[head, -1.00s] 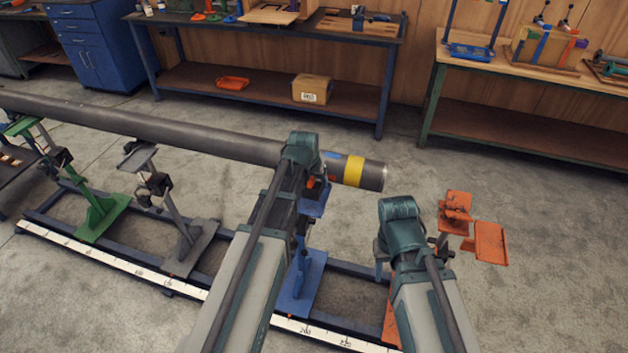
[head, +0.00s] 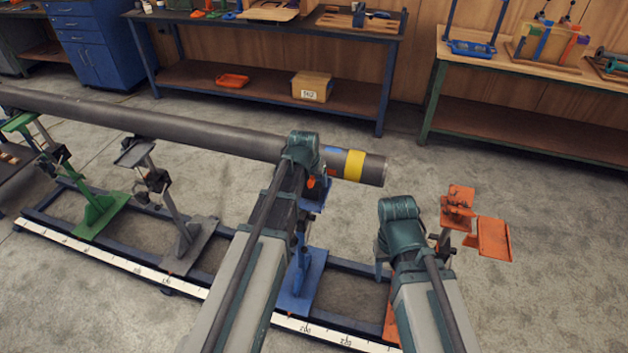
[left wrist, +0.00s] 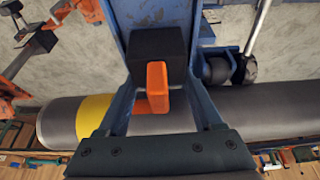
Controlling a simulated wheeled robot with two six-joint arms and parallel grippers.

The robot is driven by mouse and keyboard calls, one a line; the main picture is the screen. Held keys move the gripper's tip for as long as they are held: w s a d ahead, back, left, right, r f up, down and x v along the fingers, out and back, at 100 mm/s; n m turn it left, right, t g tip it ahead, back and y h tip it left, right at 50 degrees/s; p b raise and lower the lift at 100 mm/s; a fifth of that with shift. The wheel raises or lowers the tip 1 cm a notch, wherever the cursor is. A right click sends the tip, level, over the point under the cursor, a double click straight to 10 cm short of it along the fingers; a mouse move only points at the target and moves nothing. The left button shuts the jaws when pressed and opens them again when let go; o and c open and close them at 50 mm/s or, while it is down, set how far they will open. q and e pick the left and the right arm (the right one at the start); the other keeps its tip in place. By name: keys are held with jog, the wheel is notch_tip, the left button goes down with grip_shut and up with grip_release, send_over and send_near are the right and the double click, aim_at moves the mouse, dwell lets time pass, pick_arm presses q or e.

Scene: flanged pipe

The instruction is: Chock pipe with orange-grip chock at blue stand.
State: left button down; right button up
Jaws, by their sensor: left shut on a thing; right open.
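The grey pipe (head: 200,132) lies across the stands, with a yellow band (head: 354,166) near its right end. The blue stand (head: 302,280) is under that end, its head partly hidden by my left arm. In the left wrist view, the black chock (left wrist: 157,50) with its orange grip (left wrist: 157,82) is against the blue stand's plate (left wrist: 150,14), beside the pipe (left wrist: 270,112). My left gripper (left wrist: 160,95) is shut on the orange grip. I cannot tell whether the chock touches the pipe. My right gripper (head: 412,262) is open and empty, mostly hidden by its wrist, left of the orange stand.
A green stand (head: 98,215) and a grey stand (head: 185,235) are on the rail frame to the left. An orange stand (head: 492,238) is at the right. A white scale (head: 190,288) runs along the frame's front. Workbenches line the back wall; the floor at far right is clear.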

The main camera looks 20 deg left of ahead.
pick_arm(q)
jog(key=shift+w+f, duration=0.1)
jog(key=shift+w, duration=1.3)
grip_release()
dwell(0.5)
jog(key=shift+s+r+p, duration=0.15)
jog(key=shift+r+p, duration=1)
jog(key=shift+r, duration=0.05)
jog(key=shift+s+r+p, duration=0.2)
jog(key=shift+r+p, duration=0.95)
jog(key=shift+r, duration=0.05)
jog(key=shift+s+r+p, duration=0.15)
jog(key=shift+r+p, duration=1)
jog(key=shift+r, duration=0.05)
jog(key=shift+f, duration=0.1)
jog(key=s+d+f+g, duration=0.2)
jog(key=s+g, duration=0.2)
jog(key=s, duration=1.7)
jog(key=s+d+m+y, duration=0.1)
jog(key=s+d+m, duration=0.2)
jog(key=d, duration=0.8)
jog(key=shift+s+d+g+y, duration=0.15)
jog(key=shift+s+g+y, duration=0.2)
jog(key=shift+s, duration=0.6)
